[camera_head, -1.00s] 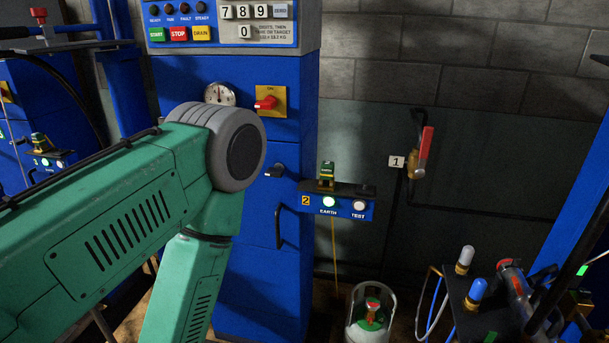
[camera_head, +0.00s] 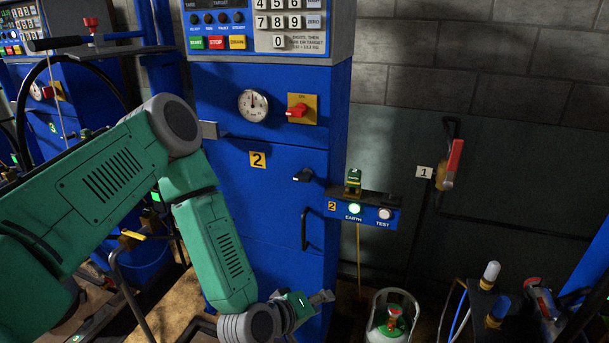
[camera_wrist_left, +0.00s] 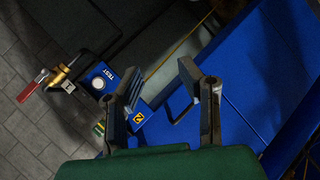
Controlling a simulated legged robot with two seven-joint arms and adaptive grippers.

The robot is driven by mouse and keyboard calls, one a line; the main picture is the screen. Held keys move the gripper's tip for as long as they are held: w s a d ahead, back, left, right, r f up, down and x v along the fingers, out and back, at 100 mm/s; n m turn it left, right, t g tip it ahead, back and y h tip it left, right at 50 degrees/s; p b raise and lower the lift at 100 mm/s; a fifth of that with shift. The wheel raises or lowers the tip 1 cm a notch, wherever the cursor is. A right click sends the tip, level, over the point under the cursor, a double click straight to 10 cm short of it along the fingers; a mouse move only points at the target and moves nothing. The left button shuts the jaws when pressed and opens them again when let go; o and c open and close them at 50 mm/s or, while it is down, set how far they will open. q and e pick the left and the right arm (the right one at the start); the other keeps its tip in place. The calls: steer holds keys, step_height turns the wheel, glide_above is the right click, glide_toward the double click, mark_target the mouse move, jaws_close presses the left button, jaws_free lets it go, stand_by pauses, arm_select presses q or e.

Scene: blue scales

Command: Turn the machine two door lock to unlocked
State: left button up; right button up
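Machine two (camera_head: 262,190) is a blue cabinet with a yellow 2 plate (camera_head: 258,160) on its front. A small dark lock knob (camera_head: 303,175) with a pale end sits near the door's right edge, above a black bar handle (camera_head: 305,229). My left gripper (camera_head: 320,297) is low by the cabinet's lower right edge, below the handle and apart from the lock. In the wrist view my left gripper (camera_wrist_left: 158,80) has its fingers spread with nothing between them. The lock cannot be made out there. My right gripper is out of view.
An earth/test box (camera_head: 364,208) juts out right of the cabinet. A red rotary switch (camera_head: 301,109) and a gauge (camera_head: 253,105) are above the door. A gas cylinder (camera_head: 393,320) stands on the floor at right. A wall valve (camera_head: 450,165) is farther right.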

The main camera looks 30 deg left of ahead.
arm_select(q)
steer(key=w+a+r+n+t+y, duration=0.4)
steer(key=w+a+r+n, duration=0.25)
steer(key=a+r, duration=0.3)
steer(key=n+t+y+p, duration=0.1)
steer(key=n+t+y, duration=0.1)
steer(key=n+y, duration=0.1)
glide_toward(302, 180)
steer(key=x, duration=0.6)
steer(key=shift+w+d+r+p, duration=0.15)
steer(key=shift+w+d+p, duration=0.1)
steer(key=shift+p, duration=0.1)
steer(key=w, duration=0.1)
steer(key=w+a, duration=0.2)
steer(key=w, duration=0.1)
steer(key=shift+w+a+f, duration=0.1)
steer(key=shift+a+f, duration=0.1)
steer(key=shift+f, duration=0.05)
steer(key=shift+w+a, duration=0.2)
steer(key=shift+a, duration=0.05)
steer(key=shift+d+h, duration=0.3)
steer(key=shift+d, duration=0.1)
steer(key=shift+d+r, duration=0.15)
steer(key=shift+d, duration=0.05)
jaws_close()
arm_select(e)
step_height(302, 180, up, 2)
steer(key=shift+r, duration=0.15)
